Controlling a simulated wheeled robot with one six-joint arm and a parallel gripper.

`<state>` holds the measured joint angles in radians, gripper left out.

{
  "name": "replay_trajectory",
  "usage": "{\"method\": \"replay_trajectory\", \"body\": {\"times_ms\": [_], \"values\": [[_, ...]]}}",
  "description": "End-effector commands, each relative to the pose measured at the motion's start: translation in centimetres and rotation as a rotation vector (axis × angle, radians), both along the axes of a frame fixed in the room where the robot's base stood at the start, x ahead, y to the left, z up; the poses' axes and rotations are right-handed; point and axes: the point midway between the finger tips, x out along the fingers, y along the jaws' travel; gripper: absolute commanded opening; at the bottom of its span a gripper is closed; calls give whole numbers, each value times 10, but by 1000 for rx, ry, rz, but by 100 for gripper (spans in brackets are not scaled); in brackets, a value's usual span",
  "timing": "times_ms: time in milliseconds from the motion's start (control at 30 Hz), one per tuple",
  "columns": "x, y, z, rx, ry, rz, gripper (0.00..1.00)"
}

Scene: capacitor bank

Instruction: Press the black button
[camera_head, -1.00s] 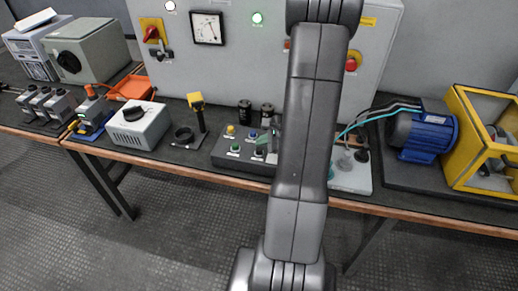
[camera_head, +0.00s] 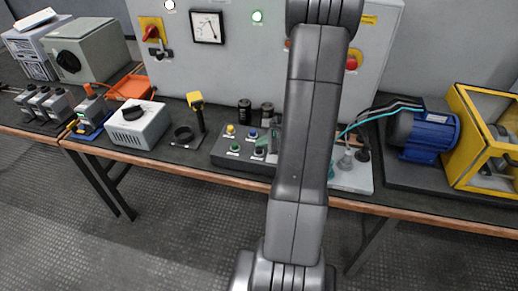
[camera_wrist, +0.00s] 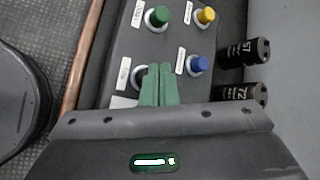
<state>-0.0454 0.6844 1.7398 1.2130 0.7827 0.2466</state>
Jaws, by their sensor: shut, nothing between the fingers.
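A dark control box (camera_head: 222,158) on the bench carries yellow (camera_head: 230,129), blue (camera_head: 252,134), green (camera_head: 235,148) and black (camera_head: 259,152) buttons. In the wrist view the green (camera_wrist: 159,15), yellow (camera_wrist: 205,16) and blue (camera_wrist: 198,63) buttons show. The black button is hidden there behind my green fingers; part of a pale label and collar shows beside them. My gripper (camera_wrist: 160,69) is shut and empty, over the box at the black button's corner. In the head view my arm covers most of the gripper. I cannot tell whether the fingertips touch the button.
Two black cylinders (camera_wrist: 243,53) (camera_wrist: 240,93) stand close behind the box. A blue motor (camera_head: 430,135) and a yellow frame (camera_head: 462,175) are on the right. The grey cabinet (camera_head: 240,70) rises behind.

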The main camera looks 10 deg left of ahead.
Motion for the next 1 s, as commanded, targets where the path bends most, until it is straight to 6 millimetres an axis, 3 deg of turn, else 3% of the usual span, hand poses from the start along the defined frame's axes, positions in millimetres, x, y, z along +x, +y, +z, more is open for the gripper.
{"method": "replay_trajectory", "body": {"times_ms": [1000], "values": [[0, 0, -11, 0, 0, 0, 0]]}}
